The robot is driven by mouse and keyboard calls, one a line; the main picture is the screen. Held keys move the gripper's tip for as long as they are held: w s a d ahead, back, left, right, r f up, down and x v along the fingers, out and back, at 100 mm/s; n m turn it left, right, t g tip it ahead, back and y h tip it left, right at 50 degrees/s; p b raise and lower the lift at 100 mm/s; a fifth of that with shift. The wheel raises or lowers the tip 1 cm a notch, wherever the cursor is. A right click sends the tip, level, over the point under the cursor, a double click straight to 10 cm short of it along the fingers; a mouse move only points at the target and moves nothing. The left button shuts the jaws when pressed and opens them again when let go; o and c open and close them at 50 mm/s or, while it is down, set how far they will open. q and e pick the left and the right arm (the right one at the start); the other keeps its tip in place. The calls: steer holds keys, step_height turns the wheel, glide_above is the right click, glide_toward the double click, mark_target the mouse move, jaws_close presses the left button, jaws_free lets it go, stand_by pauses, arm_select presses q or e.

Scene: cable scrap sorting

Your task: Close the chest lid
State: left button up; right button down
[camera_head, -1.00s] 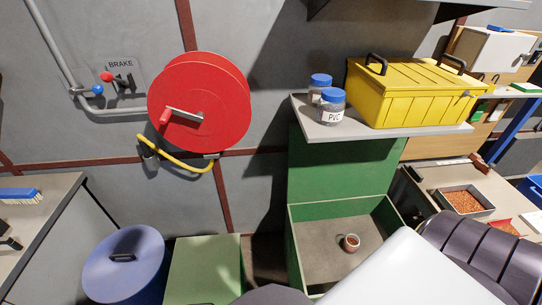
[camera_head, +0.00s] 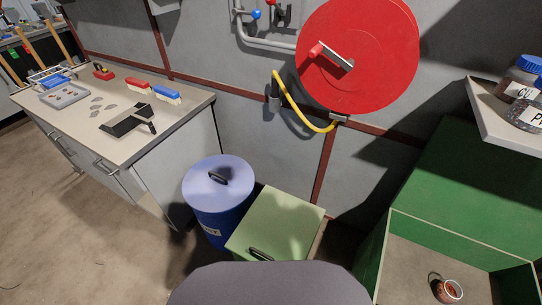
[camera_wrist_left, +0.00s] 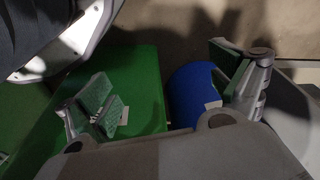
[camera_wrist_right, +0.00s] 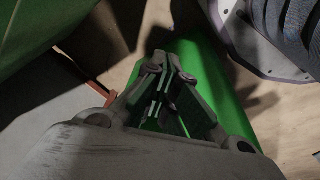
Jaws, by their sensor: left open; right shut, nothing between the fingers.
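A green chest stands open at the right of the head view. Its lid (camera_head: 465,185) stands upright at the back, and the chest's wall (camera_head: 378,255) shows at the near left. A small pot of reddish bits (camera_head: 447,290) sits inside on the floor. Neither gripper shows in the head view. In the left wrist view my left gripper (camera_wrist_left: 170,98) is open and empty, above a green surface (camera_wrist_left: 140,75); I cannot tell whether that is the chest. In the right wrist view my right gripper (camera_wrist_right: 160,95) is shut and empty, above a rounded green thing (camera_wrist_right: 205,65).
A pale green box (camera_head: 280,220) with a handle stands left of the chest, beside a blue lidded drum (camera_head: 213,190). A workbench (camera_head: 85,135) is at the left. A red reel (camera_head: 375,60) hangs on the wall. A shelf (camera_head: 490,115) with jars juts out above the chest.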

arm_select(q)
steer(key=w+r+b, duration=0.4)
steer(key=r+b, duration=0.6)
steer(key=b, duration=0.1)
arm_select(e)
steer(key=w+d+r+m+g+h+b, duration=0.1)
steer(key=w+d+r+h+b, duration=0.1)
steer(key=w+d+r+h, duration=0.85)
steer(key=w+d+r+g+h+b, duration=0.1)
steer(key=w+d+r+h+b, duration=0.2)
steer(key=w+d+r, duration=1.35)
arm_select(q)
steer(key=s+d+r+t+h, duration=0.1)
steer(key=s+d+r, duration=0.1)
steer(key=d, duration=0.3)
steer(key=shift+s+d+r+h, duration=0.25)
steer(key=shift+s+h, duration=0.05)
steer(key=shift+s, duration=0.2)
arm_select(e)
steer(key=w+a+r+m+g+h, duration=0.1)
steer(key=w+a+r+g+h, duration=0.2)
steer(key=w+r, duration=0.8)
step_height(320, 180, up, 4)
steer(key=shift+a+f+m+h, duration=0.15)
steer(key=shift+m+h, duration=0.25)
steer(key=shift+h, duration=0.15)
steer(key=shift+s, duration=0.1)
